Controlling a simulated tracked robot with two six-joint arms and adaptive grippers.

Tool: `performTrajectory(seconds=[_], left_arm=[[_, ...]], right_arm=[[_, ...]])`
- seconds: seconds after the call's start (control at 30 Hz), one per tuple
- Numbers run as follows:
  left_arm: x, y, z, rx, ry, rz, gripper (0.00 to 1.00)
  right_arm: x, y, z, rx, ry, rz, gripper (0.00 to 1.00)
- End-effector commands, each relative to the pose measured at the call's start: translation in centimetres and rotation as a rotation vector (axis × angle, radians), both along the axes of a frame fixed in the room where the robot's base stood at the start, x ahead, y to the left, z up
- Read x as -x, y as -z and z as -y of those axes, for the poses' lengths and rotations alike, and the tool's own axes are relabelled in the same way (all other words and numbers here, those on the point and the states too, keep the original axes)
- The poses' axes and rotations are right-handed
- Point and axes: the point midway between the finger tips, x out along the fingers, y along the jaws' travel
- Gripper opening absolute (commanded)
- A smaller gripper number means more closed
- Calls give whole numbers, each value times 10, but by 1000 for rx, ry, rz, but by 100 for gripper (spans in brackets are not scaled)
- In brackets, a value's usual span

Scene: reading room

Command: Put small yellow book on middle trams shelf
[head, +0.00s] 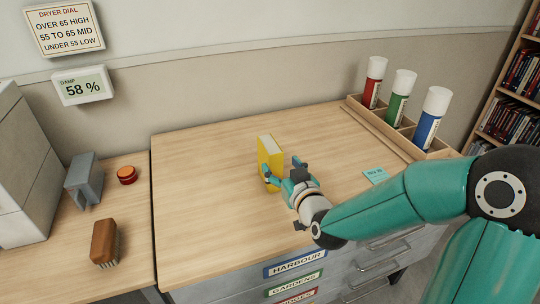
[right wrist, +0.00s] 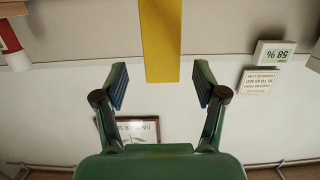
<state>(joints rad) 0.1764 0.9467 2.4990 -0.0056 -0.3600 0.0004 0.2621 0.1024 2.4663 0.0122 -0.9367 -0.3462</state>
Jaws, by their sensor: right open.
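The small yellow book (head: 267,155) stands upright on the wooden cabinet top (head: 215,200), its pale page edges facing up. My right gripper (head: 282,170) is open at the book's near right side, one finger overlapping the book's lower part in the head view. In the right wrist view the yellow book (right wrist: 160,45) lies centred between the open fingers (right wrist: 160,88), with a gap on each side. No shelf labelled trams can be read. My left gripper is not in view.
A wooden rack (head: 385,123) with red, green and blue canisters stands at the back right. A bookcase (head: 510,100) is at the right edge. A brush (head: 105,242), a grey holder (head: 84,181) and a red-orange round object (head: 127,175) sit left. A teal card (head: 375,176) lies near my right arm.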

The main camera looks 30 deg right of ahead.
Motion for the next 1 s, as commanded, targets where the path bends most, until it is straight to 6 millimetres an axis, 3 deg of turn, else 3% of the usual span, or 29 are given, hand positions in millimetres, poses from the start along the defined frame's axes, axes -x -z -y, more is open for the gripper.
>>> performTrajectory(seconds=[0.1, 0.37, 0.7, 1.0], left_arm=[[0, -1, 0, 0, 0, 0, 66], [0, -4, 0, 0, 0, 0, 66], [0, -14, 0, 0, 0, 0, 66], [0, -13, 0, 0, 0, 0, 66]], right_arm=[[-18, 3, 4, 0, 0, -1, 71], [-32, 6, 8, 1, 1, -1, 71], [-73, 14, 16, 0, 2, 0, 71], [-76, 15, 17, 0, 2, 0, 68]])
